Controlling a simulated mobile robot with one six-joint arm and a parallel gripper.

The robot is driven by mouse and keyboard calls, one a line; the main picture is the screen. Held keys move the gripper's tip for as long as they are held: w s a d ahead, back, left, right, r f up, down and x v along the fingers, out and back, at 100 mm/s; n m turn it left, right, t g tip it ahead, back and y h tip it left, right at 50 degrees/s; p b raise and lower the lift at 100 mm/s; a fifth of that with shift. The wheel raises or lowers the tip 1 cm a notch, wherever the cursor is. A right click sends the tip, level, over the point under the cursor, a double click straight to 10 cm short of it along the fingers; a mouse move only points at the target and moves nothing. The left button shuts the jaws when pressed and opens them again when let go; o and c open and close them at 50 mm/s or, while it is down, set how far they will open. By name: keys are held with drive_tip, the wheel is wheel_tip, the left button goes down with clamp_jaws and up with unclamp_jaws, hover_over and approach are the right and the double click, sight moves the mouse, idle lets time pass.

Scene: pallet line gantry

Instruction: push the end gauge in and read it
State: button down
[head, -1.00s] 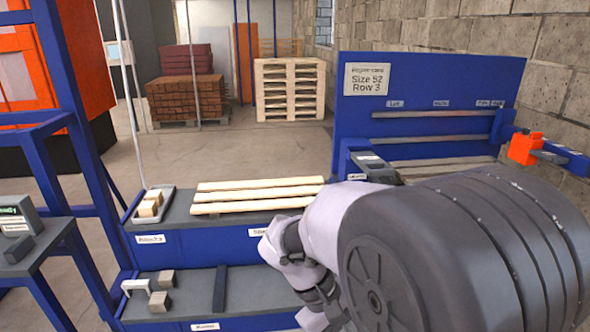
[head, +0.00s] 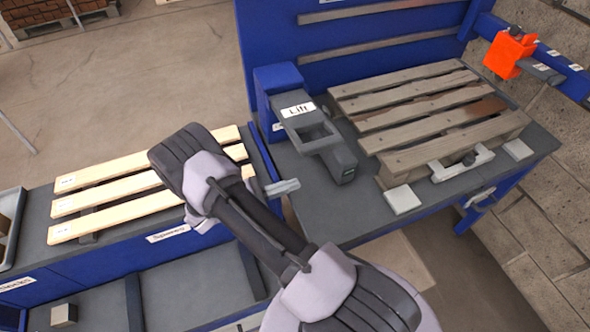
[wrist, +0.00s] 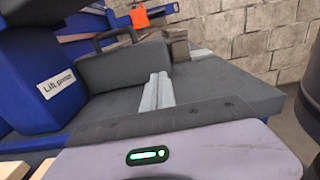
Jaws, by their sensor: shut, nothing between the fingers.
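An orange block with a dark knob on top and a grey bar beside it, which looks like the end gauge (head: 510,54), sits on a blue rail at the upper right in the head view. Its orange part also shows small at the top of the wrist view (wrist: 140,17). I cannot make out any reading on it. My gripper (head: 284,187) is shut and empty, over the left edge of the grey bench, well to the left of the gauge and apart from it. Its closed fingers show in the middle of the wrist view (wrist: 157,92).
A slatted wooden pallet (head: 395,103) lies on the bench (head: 345,215), between gripper and gauge. A grey lift unit (head: 315,130) with a handle stands just beyond my gripper. A white bracket (head: 450,170) is at the pallet's front. Pale boards (head: 95,178) lie left.

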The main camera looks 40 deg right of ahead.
sight(336, 169)
drive_tip(key=b+x, duration=0.2)
drive_tip(key=x, duration=0.8)
drive_tip(key=shift+d+f, duration=0.1)
drive_tip(key=shift+f, duration=0.05)
drive_tip(key=shift+s+d+b, duration=0.15)
drive_tip(key=shift+d+b, duration=0.15)
drive_tip(key=shift+d, duration=0.25)
drive_tip(key=shift+d, duration=0.1)
drive_tip(key=shift+p+x, duration=0.35)
drive_tip(key=shift+x, duration=1.55)
